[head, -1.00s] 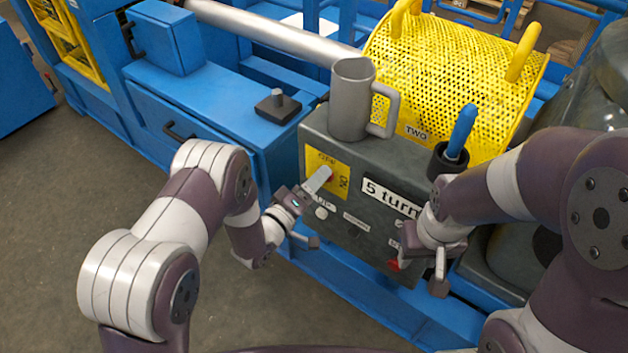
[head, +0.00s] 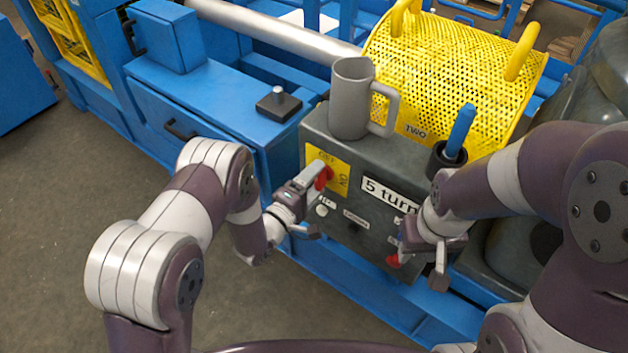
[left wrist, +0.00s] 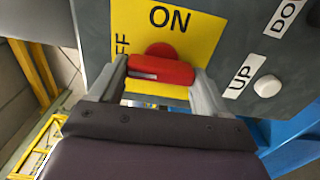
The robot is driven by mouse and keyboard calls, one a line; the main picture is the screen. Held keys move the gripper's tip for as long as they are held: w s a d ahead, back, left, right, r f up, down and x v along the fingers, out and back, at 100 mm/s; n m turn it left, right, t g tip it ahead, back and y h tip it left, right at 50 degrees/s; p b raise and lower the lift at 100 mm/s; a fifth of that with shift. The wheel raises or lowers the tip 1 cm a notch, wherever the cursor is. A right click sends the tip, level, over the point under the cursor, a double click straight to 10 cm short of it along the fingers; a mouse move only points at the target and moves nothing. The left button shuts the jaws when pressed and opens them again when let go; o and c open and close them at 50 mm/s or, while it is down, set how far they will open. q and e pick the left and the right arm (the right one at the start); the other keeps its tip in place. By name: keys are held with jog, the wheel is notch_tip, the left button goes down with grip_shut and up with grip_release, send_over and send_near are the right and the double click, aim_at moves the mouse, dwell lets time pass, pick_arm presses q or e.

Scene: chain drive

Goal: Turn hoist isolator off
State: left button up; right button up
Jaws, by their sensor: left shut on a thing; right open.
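The hoist isolator is a red rotary handle on a yellow plate (head: 336,165) on the grey control box, left of the "5 turn" label. In the left wrist view the red handle (left wrist: 165,70) lies crosswise between my fingers, with ON printed above it and OFF, partly hidden, to its left. My left gripper (head: 318,180) is shut on this handle; it also shows in the left wrist view (left wrist: 160,88). My right gripper (head: 425,258) is open at the lower right of the box face, close to a red button (head: 393,261).
A white UP button (left wrist: 267,86) sits beside the plate. A grey mug (head: 350,100) stands on the box (head: 375,160). A blue-handled tool (head: 460,131) stands in a black holder. A yellow perforated guard (head: 450,70) is behind. Floor at left is clear.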

pick_arm(q)
jog(key=shift+w+r, duration=0.15)
jog(key=o, duration=0.9)
jog(key=shift+o, duration=0.6)
jog(key=v, duration=1.2)
jog(key=shift+s+a+p, duration=0.2)
jog(key=shift+s+p, duration=0.1)
jog(key=shift+p, duration=0.1)
